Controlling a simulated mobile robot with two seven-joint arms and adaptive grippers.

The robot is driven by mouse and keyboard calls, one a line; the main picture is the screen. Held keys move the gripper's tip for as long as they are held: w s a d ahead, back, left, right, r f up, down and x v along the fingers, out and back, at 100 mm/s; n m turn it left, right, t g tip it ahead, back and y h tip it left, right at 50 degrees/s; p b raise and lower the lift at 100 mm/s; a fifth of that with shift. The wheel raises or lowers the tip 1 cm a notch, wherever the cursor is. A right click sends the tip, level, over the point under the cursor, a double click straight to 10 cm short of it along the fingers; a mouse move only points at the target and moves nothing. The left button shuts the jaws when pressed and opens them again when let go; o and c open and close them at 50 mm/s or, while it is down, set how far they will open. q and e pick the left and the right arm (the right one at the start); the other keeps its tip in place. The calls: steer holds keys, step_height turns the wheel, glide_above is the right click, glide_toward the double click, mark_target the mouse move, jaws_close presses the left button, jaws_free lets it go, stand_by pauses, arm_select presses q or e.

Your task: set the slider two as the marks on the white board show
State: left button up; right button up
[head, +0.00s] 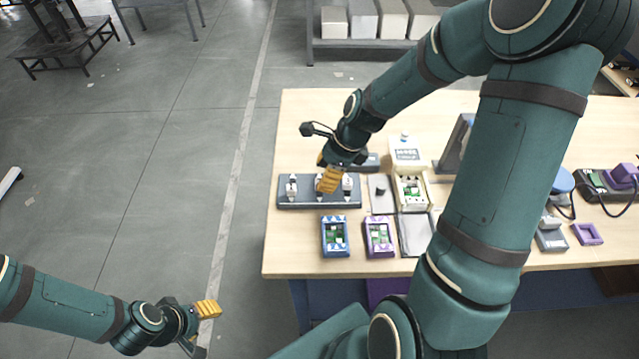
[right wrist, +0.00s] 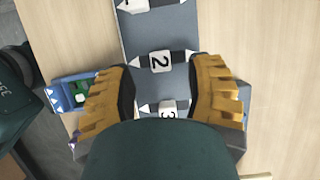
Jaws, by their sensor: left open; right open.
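The dark slider panel (head: 320,204) lies on the wooden table with several white blocks on it. My right gripper (head: 330,181) is over its middle, hiding part of it. In the right wrist view, slider two (right wrist: 160,62), a white block marked 2, sits on a dark cross track with white triangles at its ends. Slider three (right wrist: 166,107), marked 3, is below it. The right gripper's yellow fingers (right wrist: 163,75) are spread on either side, with nothing gripped. My left gripper (head: 207,309) is open and empty, over the floor left of the table. I cannot clearly make out a white board's marks.
A blue-framed box (head: 335,237) and a purple-framed box (head: 379,238) stand in front of the panel. A white device (head: 407,151) and a grey plate (head: 381,194) with a dark knob are to its right. My right arm hides part of the table.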

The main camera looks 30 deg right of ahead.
steer(key=shift+x, duration=1.7)
jaws_close()
